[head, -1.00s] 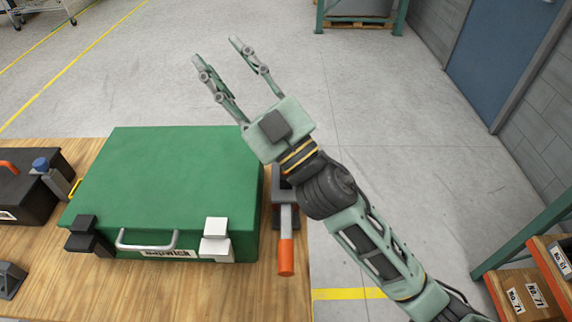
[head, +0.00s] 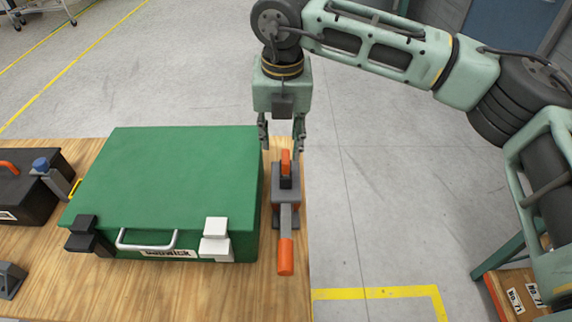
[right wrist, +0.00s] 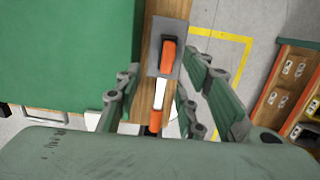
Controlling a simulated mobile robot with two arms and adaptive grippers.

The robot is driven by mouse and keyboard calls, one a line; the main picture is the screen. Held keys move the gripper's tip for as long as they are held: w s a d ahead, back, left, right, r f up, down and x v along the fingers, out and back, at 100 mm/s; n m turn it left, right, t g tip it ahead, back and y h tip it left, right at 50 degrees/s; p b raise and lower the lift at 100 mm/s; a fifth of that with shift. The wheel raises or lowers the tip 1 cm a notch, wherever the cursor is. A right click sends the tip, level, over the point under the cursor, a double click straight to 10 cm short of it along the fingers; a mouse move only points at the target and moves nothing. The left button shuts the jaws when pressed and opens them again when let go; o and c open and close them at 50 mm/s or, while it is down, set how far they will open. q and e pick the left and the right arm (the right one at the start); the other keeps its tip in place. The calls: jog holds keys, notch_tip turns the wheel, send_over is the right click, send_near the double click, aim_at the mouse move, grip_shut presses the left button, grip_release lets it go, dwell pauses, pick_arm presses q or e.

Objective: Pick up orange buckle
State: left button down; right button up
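An upright orange piece (head: 286,161), which I take for the orange buckle, stands on a dark grey clamp (head: 279,180) near the table's right edge. The clamp's bar runs toward the front and ends in an orange grip (head: 286,257). My right gripper (head: 281,142) points down just behind and above the upright orange piece, open and empty. In the right wrist view the orange piece (right wrist: 168,56) lies ahead, between the lines of the spread fingers (right wrist: 160,84). Contact with it is not visible. My left gripper is not in view.
A large green case (head: 165,180) with a grey handle and black and white latches stands just left of the clamp. A black box (head: 30,195) with an orange handle sits at the far left. The wooden table (head: 190,282) ends just right of the clamp.

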aim_at(286, 155)
jog(key=shift+w+d, duration=0.2)
jog(key=shift+d, duration=0.2)
jog(key=f+p, duration=0.1)
jog(key=f, duration=0.1)
jog(key=f+p, duration=0.1)
jog(key=f, duration=0.1)
jog(key=f+p, duration=0.1)
jog(key=f, duration=0.1)
jog(key=shift+w+d+f+p, duration=0.1)
jog(key=shift+w+p, duration=0.25)
jog(key=shift+p, duration=0.05)
jog(key=shift+w+f, duration=0.1)
jog(key=shift+f, duration=0.5)
grip_shut()
